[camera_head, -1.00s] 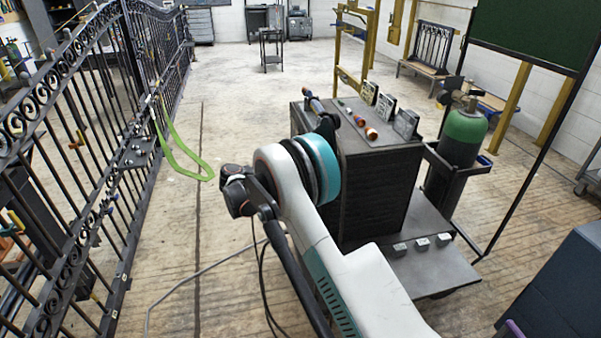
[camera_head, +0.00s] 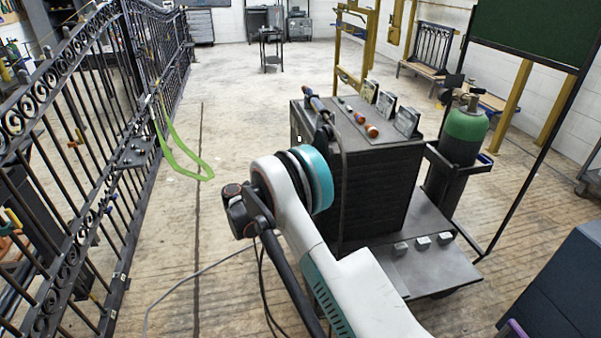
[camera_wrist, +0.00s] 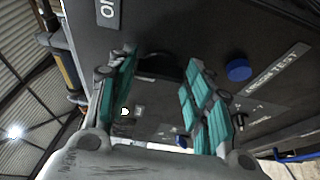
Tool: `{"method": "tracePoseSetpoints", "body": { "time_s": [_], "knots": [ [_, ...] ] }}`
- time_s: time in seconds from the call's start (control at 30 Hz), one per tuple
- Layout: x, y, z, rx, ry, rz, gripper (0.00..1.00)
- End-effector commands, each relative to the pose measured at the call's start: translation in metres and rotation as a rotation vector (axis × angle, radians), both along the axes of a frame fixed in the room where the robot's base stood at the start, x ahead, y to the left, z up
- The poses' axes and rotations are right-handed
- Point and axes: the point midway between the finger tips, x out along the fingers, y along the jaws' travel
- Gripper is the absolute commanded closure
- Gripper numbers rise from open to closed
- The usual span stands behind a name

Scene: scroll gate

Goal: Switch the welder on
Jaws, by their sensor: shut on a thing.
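The welder (camera_head: 375,190) is a dark cabinet right of my arm in the head view. A small bright spot (camera_wrist: 125,112) shows beside the left finger. In the head view my arm hides the gripper.
A green gas cylinder (camera_head: 464,135) stands behind the welder. A black iron gate (camera_head: 75,150) with a green strap (camera_head: 180,160) runs along the left. The floor between is clear apart from a cable.

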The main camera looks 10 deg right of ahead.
Motion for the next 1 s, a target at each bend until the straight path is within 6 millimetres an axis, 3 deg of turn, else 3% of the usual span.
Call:
{"method": "tracePoseSetpoints", "body": {
  "time_s": [0.6, 1.0],
  "knots": [
    [0.0013, -0.0004, -0.0077, 0.001, -0.540, -0.002, 0.77],
    [0.0022, -0.0003, -0.0089, 0.002, -0.707, -0.002, 0.77]
  ]
}}
